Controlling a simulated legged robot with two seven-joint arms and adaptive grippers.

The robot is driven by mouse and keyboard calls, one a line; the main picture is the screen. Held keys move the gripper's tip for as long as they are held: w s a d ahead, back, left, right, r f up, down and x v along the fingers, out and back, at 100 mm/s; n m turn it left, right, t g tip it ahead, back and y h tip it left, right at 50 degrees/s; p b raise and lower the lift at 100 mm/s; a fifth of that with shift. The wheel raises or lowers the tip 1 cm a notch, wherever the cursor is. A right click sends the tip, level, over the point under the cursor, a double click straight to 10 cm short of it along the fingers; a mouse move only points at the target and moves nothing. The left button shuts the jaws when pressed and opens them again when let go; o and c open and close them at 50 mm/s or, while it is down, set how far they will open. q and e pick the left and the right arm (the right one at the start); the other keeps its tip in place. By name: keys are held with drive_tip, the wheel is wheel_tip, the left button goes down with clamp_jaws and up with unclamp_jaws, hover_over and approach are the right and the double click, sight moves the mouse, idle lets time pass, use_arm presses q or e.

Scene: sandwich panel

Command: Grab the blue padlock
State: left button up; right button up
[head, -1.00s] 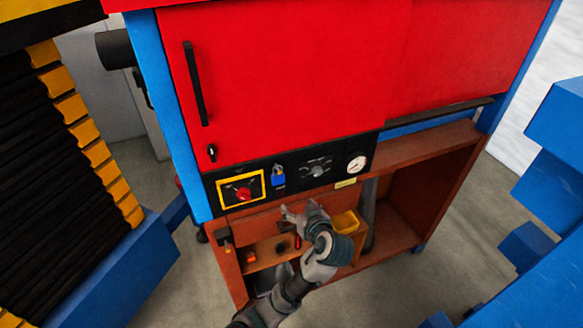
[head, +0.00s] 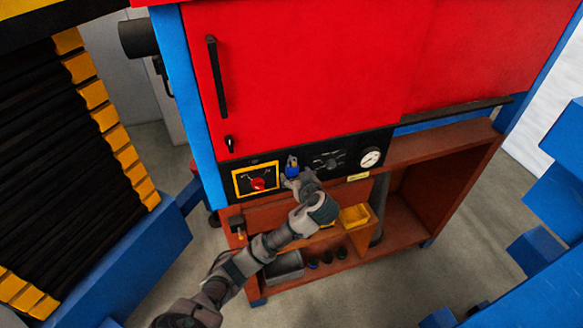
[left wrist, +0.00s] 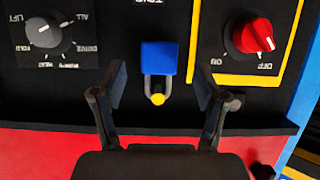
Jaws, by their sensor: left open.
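The blue padlock (head: 292,163) hangs on the black control panel, just right of the yellow-framed red switch. In the left wrist view the padlock (left wrist: 158,60) shows its blue body with a metal shackle around a yellow peg. My left gripper (head: 291,183) is at the panel, at the padlock's lower edge in the head view. In the left wrist view its two open fingers (left wrist: 162,92) stand on either side of the padlock, with a gap on each side. Contact is not visible. My right gripper is not in view.
The red rotary switch (head: 258,184) is left of the padlock, and a grey selector knob (head: 328,160) and a gauge (head: 370,157) are right of it. Below is a brown shelf with a yellow bin (head: 355,215) and a grey bin (head: 285,266). A red door (head: 300,70) is above.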

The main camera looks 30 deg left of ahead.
sight(294, 171)
use_arm(q)
drive_tip(key=p+x, duration=0.1)
drive_tip(key=x, duration=0.1)
drive_tip(key=shift+w+a, duration=0.1)
drive_tip(key=shift+w, duration=0.2)
drive_tip(key=shift+w+a+f, duration=0.3)
drive_tip(key=shift+a+f, duration=0.05)
drive_tip(key=shift+a, duration=0.2)
drive_tip(key=c, duration=1.2)
drive_tip(key=shift+c, duration=0.4)
drive_tip(key=shift+d+r, duration=0.1)
drive_tip(key=shift+d, duration=0.05)
